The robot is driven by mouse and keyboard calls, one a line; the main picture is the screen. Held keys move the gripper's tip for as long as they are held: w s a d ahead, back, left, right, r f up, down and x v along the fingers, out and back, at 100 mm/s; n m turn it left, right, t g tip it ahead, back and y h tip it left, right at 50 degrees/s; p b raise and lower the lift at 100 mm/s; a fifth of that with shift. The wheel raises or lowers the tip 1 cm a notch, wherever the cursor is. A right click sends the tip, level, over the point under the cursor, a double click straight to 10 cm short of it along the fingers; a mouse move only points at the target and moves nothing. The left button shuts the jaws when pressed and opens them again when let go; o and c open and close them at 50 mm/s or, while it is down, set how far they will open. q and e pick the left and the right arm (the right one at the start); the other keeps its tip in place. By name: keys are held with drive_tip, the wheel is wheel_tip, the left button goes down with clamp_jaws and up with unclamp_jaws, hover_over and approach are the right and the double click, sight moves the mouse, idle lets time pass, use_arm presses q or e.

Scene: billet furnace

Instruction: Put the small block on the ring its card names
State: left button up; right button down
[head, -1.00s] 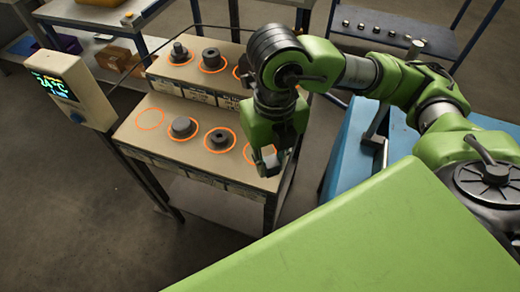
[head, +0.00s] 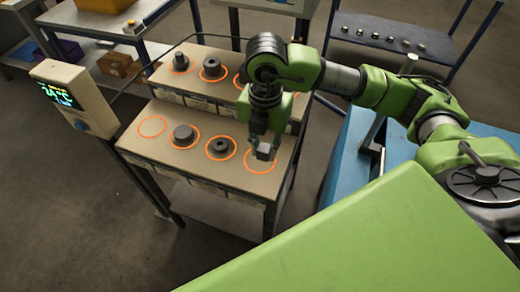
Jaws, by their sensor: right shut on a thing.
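My right gripper (head: 264,146) is shut on the small block (head: 265,153), a grey piece low between its fingers. It holds the block over the front step's rightmost orange ring (head: 249,168). I cannot tell whether the block touches the surface. On the same front step, the leftmost ring (head: 141,122) is empty. The two middle rings hold a dark round piece (head: 184,134) and a dark piece with a hub (head: 220,146). Cards run along the step fronts (head: 200,102), too small to read. My left gripper is not in view.
The raised back step carries more dark pieces, one tall (head: 181,61) and one round (head: 212,67); its right end is hidden by my arm. A display box (head: 72,98) stands at the left. A rack with several small blocks (head: 378,36) is behind.

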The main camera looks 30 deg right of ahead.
sight(260, 146)
drive_tip(key=w+f, duration=0.2)
drive_tip(key=w+d+f, duration=0.1)
drive_tip(key=w+f, duration=0.1)
drive_tip(key=f, duration=0.1)
drive_tip(key=shift+w+d+f+p, duration=0.2)
drive_tip(key=shift+p, duration=0.15)
drive_tip(key=f, duration=0.1)
drive_tip(key=f+p, duration=0.1)
drive_tip(key=f, duration=0.1)
drive_tip(key=shift+w+f, duration=0.2)
drive_tip(key=shift+f, duration=0.05)
drive_tip(key=shift+f, duration=0.2)
drive_tip(key=c, duration=1.8)
unclamp_jaws()
